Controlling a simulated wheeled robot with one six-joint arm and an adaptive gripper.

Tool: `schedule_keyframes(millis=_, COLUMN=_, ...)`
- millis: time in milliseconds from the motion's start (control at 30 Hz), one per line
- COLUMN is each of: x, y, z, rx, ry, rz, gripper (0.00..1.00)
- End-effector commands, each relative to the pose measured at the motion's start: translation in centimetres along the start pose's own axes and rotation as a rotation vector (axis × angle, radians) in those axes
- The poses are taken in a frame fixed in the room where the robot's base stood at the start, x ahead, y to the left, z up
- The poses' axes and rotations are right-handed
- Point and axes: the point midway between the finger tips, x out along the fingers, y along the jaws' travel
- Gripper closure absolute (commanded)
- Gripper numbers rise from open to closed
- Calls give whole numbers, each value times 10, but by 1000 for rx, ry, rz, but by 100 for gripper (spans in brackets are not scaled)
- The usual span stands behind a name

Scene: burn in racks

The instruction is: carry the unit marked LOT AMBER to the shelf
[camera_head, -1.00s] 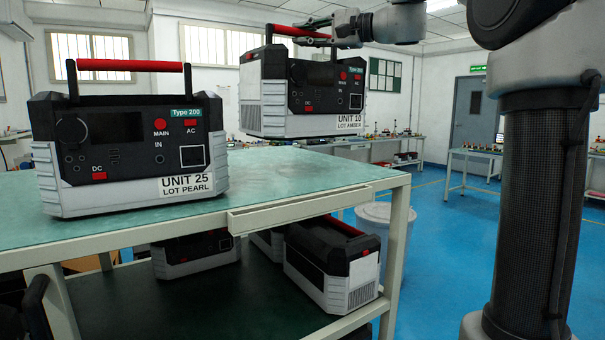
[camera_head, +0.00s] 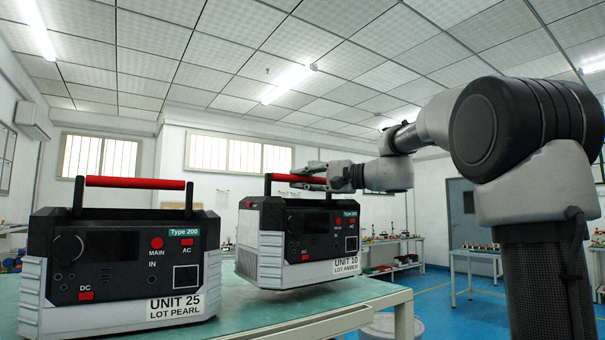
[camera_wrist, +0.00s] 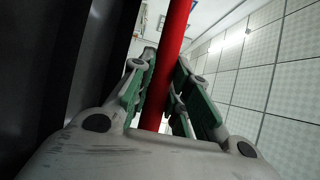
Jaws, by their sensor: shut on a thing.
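The unit marked UNIT 10 LOT AMBER (camera_head: 300,242) is a black and white box with a red carrying handle. My gripper (camera_head: 302,182) is shut on that handle from the right. In the wrist view the red handle (camera_wrist: 168,70) runs between the two fingers of my gripper (camera_wrist: 163,92), and the dark side of a box fills the left. The unit hangs over the green tabletop (camera_head: 235,307), low and roughly level. I cannot tell whether its underside touches the top. The shelf below the tabletop is out of view.
A similar unit marked UNIT 25 LOT PEARL (camera_head: 120,265) stands on the tabletop at the left, close beside the held unit. Benches with small items (camera_head: 480,252) stand further back at the right. Blue floor (camera_head: 450,315) is open right of the table.

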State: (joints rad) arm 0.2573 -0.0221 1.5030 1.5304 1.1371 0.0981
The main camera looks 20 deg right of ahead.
Motion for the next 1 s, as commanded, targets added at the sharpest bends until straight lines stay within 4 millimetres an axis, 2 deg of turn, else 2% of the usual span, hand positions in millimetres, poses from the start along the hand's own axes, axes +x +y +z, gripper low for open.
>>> schedule_keyframes(millis=200, x=0, y=20, z=1, rx=-2, ry=0, rz=-6, gripper=100)
schedule_keyframes(millis=500, x=0, y=25, z=1, rx=-4, ry=0, rz=-6, gripper=100)
schedule_keyframes(millis=533, x=0, y=29, z=0, rx=0, ry=0, rz=1, gripper=76)
schedule_keyframes(millis=633, x=0, y=29, z=0, rx=0, ry=0, rz=1, gripper=60)
schedule_keyframes(millis=1000, x=-1, y=34, z=0, rx=2, ry=1, rz=2, gripper=60)
